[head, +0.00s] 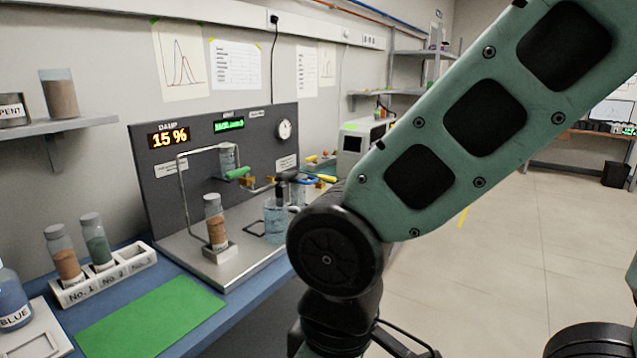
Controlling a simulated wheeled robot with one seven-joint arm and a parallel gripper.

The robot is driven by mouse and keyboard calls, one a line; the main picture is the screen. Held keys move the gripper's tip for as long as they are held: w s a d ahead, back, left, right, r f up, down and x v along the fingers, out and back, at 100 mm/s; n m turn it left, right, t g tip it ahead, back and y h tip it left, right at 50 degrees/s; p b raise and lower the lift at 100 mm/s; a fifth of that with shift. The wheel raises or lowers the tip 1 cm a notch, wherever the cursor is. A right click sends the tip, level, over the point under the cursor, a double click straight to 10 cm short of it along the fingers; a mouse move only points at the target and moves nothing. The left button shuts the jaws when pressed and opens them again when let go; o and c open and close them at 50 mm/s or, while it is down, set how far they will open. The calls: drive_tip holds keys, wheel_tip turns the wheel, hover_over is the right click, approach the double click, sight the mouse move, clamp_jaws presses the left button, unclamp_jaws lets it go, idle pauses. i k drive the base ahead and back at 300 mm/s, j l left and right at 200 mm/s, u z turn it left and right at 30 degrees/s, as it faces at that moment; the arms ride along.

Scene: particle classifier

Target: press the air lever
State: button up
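The grey apparatus panel (168,182) stands on the bench, left of the middle. Small coloured handles show at its front: a green one (238,172), a blue one (305,181) and a yellow one (325,179). I cannot tell which is the air lever, as any label is too small to read. My arm crosses the right side, and its dark joint hides part of the area right of and below the handles. I cannot make out my gripper fingers. A vial with orange-brown contents (215,222) stands upright in a small holder on the metal base.
A beaker of bluish liquid (275,222) stands below the handles. A bent metal rod (183,195) rises in front of the panel. Open floor (490,270) lies on the right.

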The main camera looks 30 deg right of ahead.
sight(320, 177)
drive_tip(key=z, duration=0.2)
drive_tip(key=i+l, duration=0.45)
drive_tip(key=i, duration=0.15)
drive_tip(key=i+l, duration=0.4)
drive_tip(key=i, duration=0.15)
drive_tip(key=i+l, duration=0.45)
drive_tip(key=i, duration=0.15)
drive_tip(key=i+l, duration=0.45)
drive_tip(key=i+z, duration=0.05)
drive_tip(key=i, duration=0.05)
